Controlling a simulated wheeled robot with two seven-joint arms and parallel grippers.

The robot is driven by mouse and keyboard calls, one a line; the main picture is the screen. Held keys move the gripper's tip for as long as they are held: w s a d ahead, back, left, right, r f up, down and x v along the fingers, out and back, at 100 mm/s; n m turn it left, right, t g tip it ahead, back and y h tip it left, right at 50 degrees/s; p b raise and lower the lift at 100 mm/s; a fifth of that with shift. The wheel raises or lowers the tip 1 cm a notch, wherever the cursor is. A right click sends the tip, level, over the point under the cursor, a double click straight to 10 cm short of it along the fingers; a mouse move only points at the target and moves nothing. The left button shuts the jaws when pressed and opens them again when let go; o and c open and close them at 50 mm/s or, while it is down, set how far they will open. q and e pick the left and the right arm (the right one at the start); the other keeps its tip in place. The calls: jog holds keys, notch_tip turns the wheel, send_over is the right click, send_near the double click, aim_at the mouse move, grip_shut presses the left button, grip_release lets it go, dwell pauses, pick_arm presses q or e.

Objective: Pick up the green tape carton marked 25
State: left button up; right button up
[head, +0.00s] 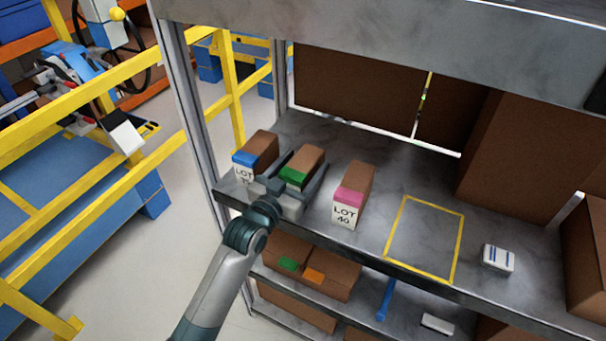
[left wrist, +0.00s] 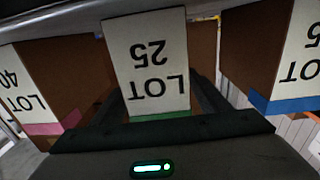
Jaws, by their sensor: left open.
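The green tape carton (head: 303,165) stands on the upper shelf between two other cartons. Its LOT 25 label (left wrist: 148,65) shows upside down in the left wrist view, close in front of my palm. My left gripper (head: 298,178) is open, with one finger on each side of the green tape carton. Whether the fingers touch its sides I cannot tell. In the head view the gripper hides the carton's label. My right gripper is not in view.
A blue tape carton (head: 258,152) stands close on the left and a pink tape carton (head: 352,192), LOT 40, on the right. A yellow outlined square (head: 425,238) on the shelf is empty. A small white item (head: 498,258) lies beyond it. A metal beam (head: 400,40) crosses above.

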pick_arm(q)
jog(key=shift+r, duration=0.1)
jog(key=c, duration=1.5)
jog(key=shift+r, duration=0.1)
notch_tip(320, 180, up, 10)
jog(key=b, duration=0.2)
jog(key=shift+b, duration=0.3)
